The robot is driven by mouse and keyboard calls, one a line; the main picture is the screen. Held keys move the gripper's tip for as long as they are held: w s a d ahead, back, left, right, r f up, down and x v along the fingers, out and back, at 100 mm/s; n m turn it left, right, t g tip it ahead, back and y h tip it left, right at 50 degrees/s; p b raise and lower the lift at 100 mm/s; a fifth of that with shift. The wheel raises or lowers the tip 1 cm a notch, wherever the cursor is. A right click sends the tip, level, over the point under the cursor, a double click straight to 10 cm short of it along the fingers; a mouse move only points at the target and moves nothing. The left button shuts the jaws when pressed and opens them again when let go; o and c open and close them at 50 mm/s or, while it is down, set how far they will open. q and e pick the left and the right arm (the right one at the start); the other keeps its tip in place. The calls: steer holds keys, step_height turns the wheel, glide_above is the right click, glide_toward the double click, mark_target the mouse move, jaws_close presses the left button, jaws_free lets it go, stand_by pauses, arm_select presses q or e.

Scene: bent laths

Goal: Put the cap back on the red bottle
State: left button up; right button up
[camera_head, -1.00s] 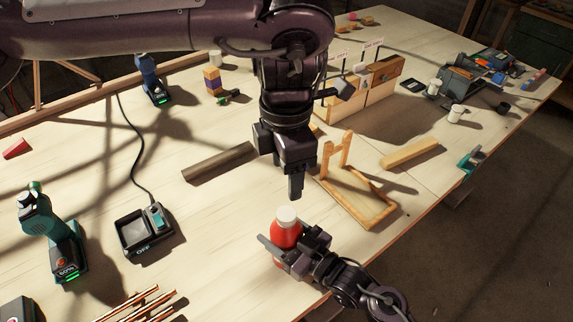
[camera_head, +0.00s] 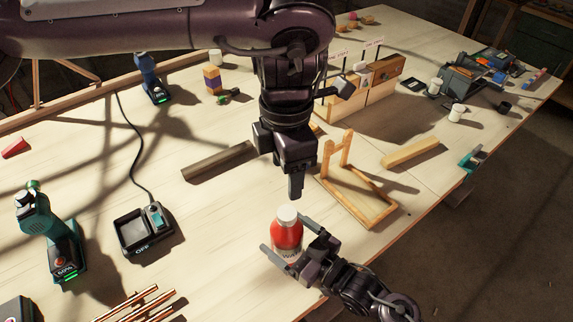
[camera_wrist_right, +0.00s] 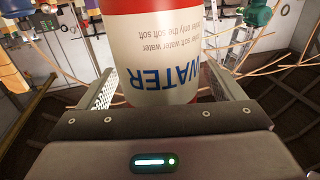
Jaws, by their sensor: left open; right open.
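The red bottle (camera_head: 287,238) stands upright near the table's front edge. The white cap (camera_head: 287,214) sits on its top and looks level; whether it is screwed tight I cannot tell. My right gripper (camera_head: 290,241) is open at the bottle's lower right, one finger on either side of it. In the right wrist view the bottle (camera_wrist_right: 165,50) is between the spread fingers, its "WATER" label upside down; its top is out of that view. My left gripper (camera_head: 296,187) hangs empty just above and behind the cap, apart from it. Its fingertip gap is hard to see.
A wooden frame (camera_head: 362,205) stands right of the bottle. A dark bar (camera_head: 218,161) lies to the left behind it. A charger (camera_head: 144,232), a green drill (camera_head: 50,235) and copper rods (camera_head: 140,302) lie further left. The table between charger and bottle is clear.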

mark_target(299, 245)
steer(key=b+v, duration=0.1)
steer(key=v, duration=0.4)
steer(key=shift+s+d+f, duration=0.1)
steer(key=shift+d, duration=0.05)
steer(key=shift+s+d, duration=0.1)
